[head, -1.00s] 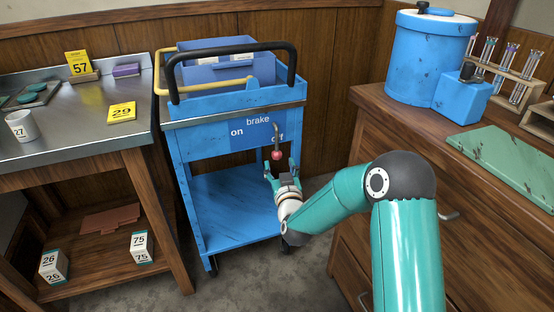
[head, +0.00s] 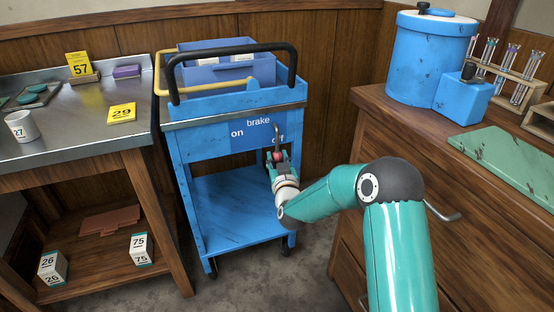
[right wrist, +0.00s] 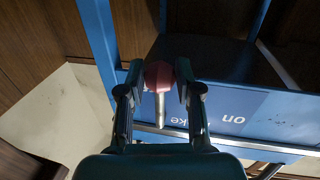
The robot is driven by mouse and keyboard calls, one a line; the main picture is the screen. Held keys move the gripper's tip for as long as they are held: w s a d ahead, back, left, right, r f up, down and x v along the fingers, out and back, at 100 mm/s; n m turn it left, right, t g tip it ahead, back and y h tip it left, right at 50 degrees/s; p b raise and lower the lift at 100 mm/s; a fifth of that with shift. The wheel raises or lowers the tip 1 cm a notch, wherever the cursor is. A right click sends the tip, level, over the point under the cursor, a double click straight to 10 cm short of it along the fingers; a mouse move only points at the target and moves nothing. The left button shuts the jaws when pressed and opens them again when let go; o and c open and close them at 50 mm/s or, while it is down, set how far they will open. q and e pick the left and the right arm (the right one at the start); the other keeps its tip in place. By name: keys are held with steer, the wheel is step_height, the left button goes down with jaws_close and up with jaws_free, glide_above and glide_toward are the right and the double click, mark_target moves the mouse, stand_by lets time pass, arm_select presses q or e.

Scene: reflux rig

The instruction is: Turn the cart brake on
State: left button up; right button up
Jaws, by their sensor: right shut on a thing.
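The blue cart (head: 225,185) stands between the two benches. Its front panel carries a brake label (head: 258,121) with "on" at the left and "off" at the right. The brake lever (head: 276,131) is a thin metal rod hanging at the "off" side, with a red knob (head: 277,156) at its lower end. My right gripper (head: 278,158) is shut on the red knob. In the right wrist view the knob (right wrist: 159,75) sits between the two fingers, with the rod (right wrist: 159,110) extending from it. My left gripper is not in view.
A steel-topped bench (head: 75,120) stands left of the cart, close to it. A wooden drawer cabinet (head: 400,140) stands on the right. The cart carries blue bins (head: 222,72) and a black handle (head: 232,50). The floor (head: 250,270) before the cart is clear.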

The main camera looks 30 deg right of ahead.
jaws_close()
steer(key=shift+a, duration=0.2)
steer(key=shift+d, duration=0.1)
